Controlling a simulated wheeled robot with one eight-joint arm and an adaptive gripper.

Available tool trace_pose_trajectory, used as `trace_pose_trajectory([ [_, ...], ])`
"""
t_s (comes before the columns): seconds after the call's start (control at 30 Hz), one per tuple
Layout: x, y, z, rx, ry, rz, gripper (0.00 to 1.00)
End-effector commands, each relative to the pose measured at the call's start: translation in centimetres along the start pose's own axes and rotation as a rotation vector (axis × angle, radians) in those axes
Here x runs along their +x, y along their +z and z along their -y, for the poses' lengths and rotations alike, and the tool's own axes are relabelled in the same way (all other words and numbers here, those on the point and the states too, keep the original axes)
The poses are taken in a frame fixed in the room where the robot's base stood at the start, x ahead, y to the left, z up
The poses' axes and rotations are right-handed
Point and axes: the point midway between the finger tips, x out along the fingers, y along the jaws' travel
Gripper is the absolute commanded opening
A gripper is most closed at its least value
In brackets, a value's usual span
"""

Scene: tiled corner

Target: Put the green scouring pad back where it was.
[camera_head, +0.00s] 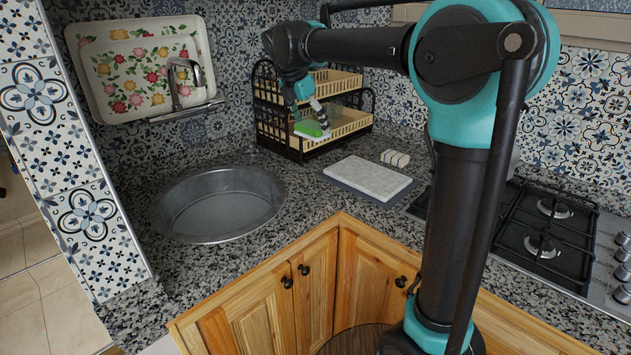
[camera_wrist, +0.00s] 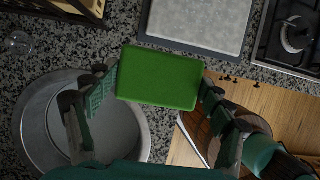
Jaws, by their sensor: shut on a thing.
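The green scouring pad (camera_head: 309,129) is held between the fingers of my gripper (camera_head: 306,117). In the wrist view the pad (camera_wrist: 158,78) lies flat across the gap, with a finger of my gripper (camera_wrist: 157,84) at each short side. The pad is up in the air, with the counter and the sink's edge below it. In the head view it overlaps the lower tier of the black two-tier rack (camera_head: 347,122). In the wrist view a corner of the rack (camera_wrist: 88,10) shows at the upper left, apart from the pad.
A round metal sink (camera_head: 217,205) is at the left of the granite counter. A grey board (camera_head: 367,178) lies right of the rack's front, with a small pale block (camera_head: 395,158) behind it. A gas hob (camera_head: 545,235) is at the right. A floral tray (camera_head: 140,75) leans on the wall.

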Motion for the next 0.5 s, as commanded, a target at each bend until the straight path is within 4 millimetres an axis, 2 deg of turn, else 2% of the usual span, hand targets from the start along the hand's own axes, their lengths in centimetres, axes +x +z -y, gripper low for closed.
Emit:
trace_pose_trajectory([
  [0.5,11.4,-4.7,0.0,0.003,-0.001,-0.001,0.54],
])
